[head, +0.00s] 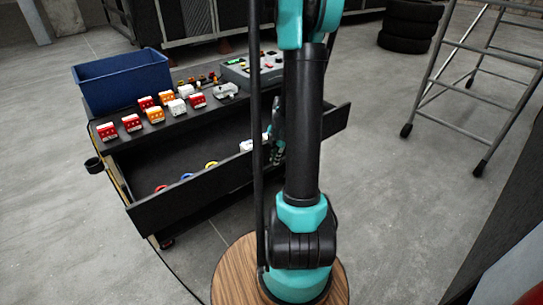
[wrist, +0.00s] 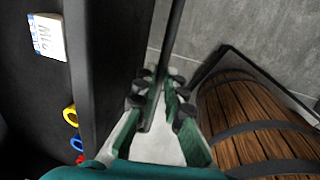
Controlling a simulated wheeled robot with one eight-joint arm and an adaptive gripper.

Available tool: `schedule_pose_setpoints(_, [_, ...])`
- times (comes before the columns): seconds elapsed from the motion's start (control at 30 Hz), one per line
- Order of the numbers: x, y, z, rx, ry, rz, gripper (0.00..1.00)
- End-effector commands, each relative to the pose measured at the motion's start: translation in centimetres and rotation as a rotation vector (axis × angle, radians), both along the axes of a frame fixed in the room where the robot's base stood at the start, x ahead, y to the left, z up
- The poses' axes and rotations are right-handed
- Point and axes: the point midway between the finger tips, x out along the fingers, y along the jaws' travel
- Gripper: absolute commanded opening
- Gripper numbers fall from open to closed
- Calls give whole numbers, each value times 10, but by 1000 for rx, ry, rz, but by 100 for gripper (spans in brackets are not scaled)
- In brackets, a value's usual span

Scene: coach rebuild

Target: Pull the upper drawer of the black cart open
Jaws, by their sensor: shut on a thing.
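The black cart (head: 112,143) stands left of my arm in the head view. Its upper drawer (head: 180,203) is out toward me, with a wide part of its inside showing. In the wrist view the drawer front (wrist: 98,70) runs down the left side. My gripper (wrist: 157,92) is closed around a thin dark bar (wrist: 172,38), the drawer's handle, which runs along the front. In the head view my gripper (head: 277,142) is at the drawer front, partly hidden behind my own arm.
Rings and a white labelled box (wrist: 46,36) lie in the drawer. A blue bin (head: 122,82) and several small coloured blocks stand on the cart top. A metal ladder (head: 470,85) and stacked tyres (head: 408,27) stand to the right.

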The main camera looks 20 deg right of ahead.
Motion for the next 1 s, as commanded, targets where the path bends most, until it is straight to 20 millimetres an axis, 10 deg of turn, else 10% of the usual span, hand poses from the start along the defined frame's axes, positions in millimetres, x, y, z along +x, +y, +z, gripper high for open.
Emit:
schedule_pose_setpoints(0.33, [-1, -1, 0, -1, 0, 0, 0])
schedule_pose_setpoints(0.53, [-1, -1, 0, -1, 0, 0, 31])
schedule_pose_setpoints(1.0, [-2, -1, 9, 0, 0, 0, 31])
